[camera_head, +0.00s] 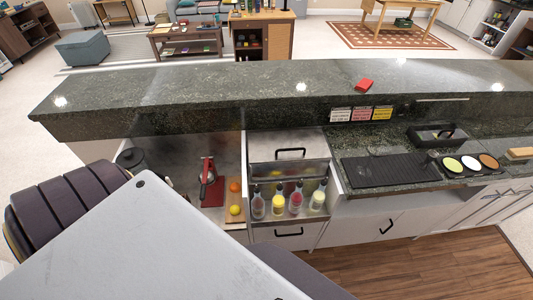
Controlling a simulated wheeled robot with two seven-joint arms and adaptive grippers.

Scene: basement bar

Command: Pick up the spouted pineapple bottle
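Several spouted bottles stand upright in a row in the metal bottle rail below the bar counter. The rightmost bottle (318,198) has yellow contents, matching pineapple, but its label is too small to read. To its left stand a red bottle (296,200), another yellowish bottle (278,203) and a pale bottle (258,205). The dark spouts point up. Neither of my grippers is in view, and nothing touches the bottles.
A steel lidded bin (290,147) sits behind the bottles. A red juicer (208,182), an orange (234,187) and a lemon (235,210) are to the left. A black mat (388,170) and garnish tray (470,163) lie right. The raised granite bar (200,95) runs behind.

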